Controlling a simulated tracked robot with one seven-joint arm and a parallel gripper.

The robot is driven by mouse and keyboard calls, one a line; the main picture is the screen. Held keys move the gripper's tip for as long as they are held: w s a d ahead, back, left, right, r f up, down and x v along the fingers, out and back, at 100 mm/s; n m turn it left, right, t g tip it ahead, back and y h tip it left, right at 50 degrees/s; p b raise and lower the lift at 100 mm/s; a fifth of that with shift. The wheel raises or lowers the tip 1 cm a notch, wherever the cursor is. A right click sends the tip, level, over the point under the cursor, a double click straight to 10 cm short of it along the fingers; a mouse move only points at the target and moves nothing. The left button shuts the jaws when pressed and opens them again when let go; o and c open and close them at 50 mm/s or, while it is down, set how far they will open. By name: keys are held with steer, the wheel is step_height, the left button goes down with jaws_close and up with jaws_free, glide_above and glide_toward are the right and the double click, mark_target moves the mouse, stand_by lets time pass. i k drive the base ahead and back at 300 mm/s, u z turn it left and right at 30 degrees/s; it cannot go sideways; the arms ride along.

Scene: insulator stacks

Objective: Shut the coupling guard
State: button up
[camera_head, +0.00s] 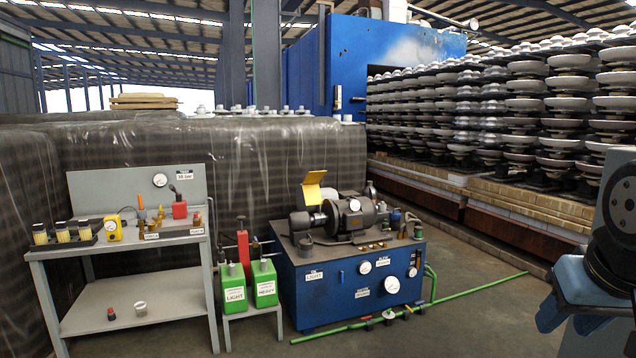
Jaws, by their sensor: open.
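The yellow coupling guard (313,187) stands raised, tilted up above the shaft between the dark motor (350,214) and the smaller round unit (304,221) to its left. The coupling area under it looks uncovered. These sit on top of a blue hydraulic tank (336,292) with white labels and gauges. Blue and black parts of my own arm show at the right edge, far from the guard.
A grey bench (147,260) at left holds small bottles, a yellow gauge box and a red item. Green LIGHT (233,290) and HEAVY (264,284) cans stand beside the tank. A green pipe (468,291) crosses the floor.

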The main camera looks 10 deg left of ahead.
mark_target(310, 186)
steer(key=k, duration=0.35)
steer(key=i, duration=4.6)
steer(key=z, duration=1.3)
steer(key=i, duration=0.65)
steer(key=z, duration=0.05)
